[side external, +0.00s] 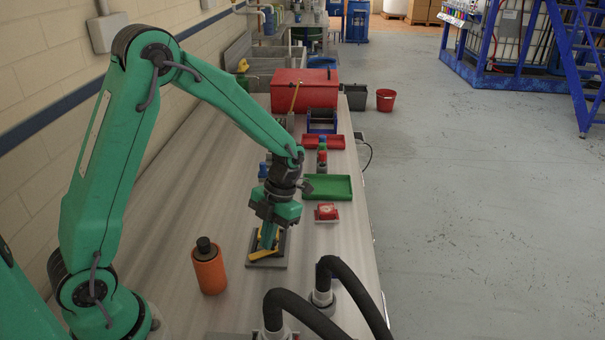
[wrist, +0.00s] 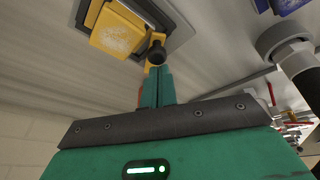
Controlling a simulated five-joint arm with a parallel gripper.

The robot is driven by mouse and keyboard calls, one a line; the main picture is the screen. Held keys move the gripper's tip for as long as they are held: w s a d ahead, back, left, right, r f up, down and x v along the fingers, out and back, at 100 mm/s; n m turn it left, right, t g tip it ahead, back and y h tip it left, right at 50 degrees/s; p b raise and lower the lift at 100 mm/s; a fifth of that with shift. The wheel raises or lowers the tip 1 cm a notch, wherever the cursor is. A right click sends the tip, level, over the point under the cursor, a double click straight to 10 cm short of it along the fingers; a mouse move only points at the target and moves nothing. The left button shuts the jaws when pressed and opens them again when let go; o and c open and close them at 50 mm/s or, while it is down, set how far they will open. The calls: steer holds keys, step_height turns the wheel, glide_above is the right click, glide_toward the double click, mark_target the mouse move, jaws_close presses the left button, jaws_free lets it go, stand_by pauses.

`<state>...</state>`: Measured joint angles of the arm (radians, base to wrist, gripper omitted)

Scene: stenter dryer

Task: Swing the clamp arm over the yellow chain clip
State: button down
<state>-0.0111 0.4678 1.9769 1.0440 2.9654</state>
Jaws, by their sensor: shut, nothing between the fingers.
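A dark base plate (side external: 280,264) lies on the bench below my gripper, with yellow parts on it. In the wrist view, a worn yellow block, seemingly the chain clip (wrist: 117,32), sits on the plate (wrist: 178,22). A slim yellow piece with a black knob (wrist: 157,52), seemingly the clamp arm, stands beside the block's right corner. In the side view a yellow bar (side external: 263,255) crosses the plate's front. My gripper (side external: 268,246) points down, shut and empty. Its green fingers (wrist: 156,74) are close to the knob; I cannot tell whether they touch. They hide part of the fixture.
An orange bottle (side external: 209,272) stands left of the plate. Black hoses (side external: 340,285) rise in front on the right.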

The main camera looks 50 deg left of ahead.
steer(key=shift+w+a, duration=0.3)
steer(key=shift+w, duration=0.2)
steer(key=shift+d, duration=0.15)
steer(key=shift+s+d, duration=0.4)
steer(key=shift+d, duration=0.2)
steer(key=shift+s, duration=0.15)
steer(key=shift+s+d+r, duration=0.2)
steer(key=shift+s+d, duration=0.05)
steer(key=shift+s, duration=0.6)
steer(key=shift+s+d+r, duration=0.15)
steer(key=shift+s+d, duration=0.05)
steer(key=shift+s, duration=0.65)
steer(key=v, duration=1)
steer(key=shift+a, duration=0.4)
steer(key=shift+s+r, duration=0.1)
steer(key=shift+s, duration=0.05)
